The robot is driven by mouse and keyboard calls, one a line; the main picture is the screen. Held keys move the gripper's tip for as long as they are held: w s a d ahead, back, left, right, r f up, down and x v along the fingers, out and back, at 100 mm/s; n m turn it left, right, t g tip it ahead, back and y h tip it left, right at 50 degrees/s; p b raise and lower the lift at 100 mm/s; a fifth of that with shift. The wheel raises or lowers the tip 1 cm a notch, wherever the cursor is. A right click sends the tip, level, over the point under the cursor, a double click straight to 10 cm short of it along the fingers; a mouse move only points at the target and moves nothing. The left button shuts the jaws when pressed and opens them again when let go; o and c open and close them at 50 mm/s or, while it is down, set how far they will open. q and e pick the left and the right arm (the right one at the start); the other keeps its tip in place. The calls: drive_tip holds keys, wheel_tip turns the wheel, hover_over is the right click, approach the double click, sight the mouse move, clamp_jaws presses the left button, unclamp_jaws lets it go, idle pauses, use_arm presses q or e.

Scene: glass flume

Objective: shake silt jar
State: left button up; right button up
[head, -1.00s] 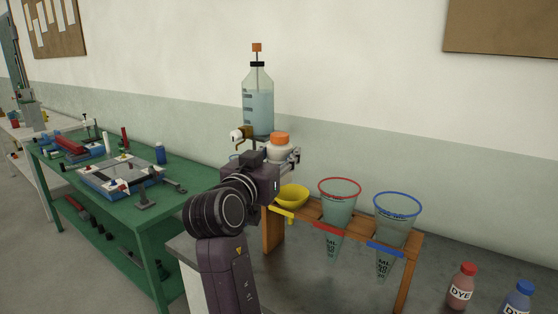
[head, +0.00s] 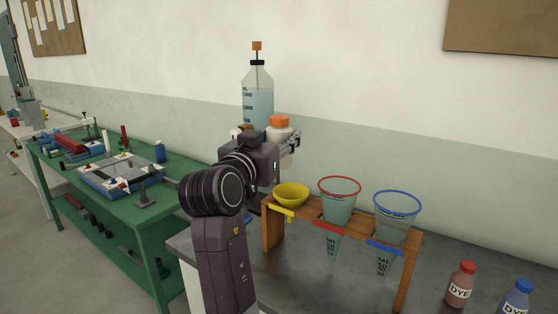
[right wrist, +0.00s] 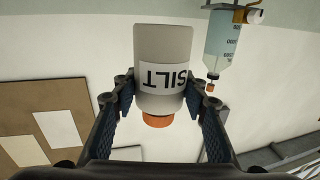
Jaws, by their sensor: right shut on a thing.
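The silt jar (right wrist: 162,60) is a whitish jar with an orange cap and a label reading SILT. My right gripper (right wrist: 164,88) is shut on it, with one finger on each side. In the head view the jar's orange cap and upper body (head: 279,127) show just beyond my right gripper (head: 284,148), which hides the lower part. The jar is held in the air above the grey bench, roughly upright with the cap on top. My left gripper is not in view.
A clear bottle of water (head: 258,93) stands close behind the jar. Dye bottles (head: 461,284) stand at right. A green table (head: 150,215) is at left.

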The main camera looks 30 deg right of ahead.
wheel_tip(320, 180, down, 8)
drive_tip(key=shift+f, duration=0.15)
idle(0.9)
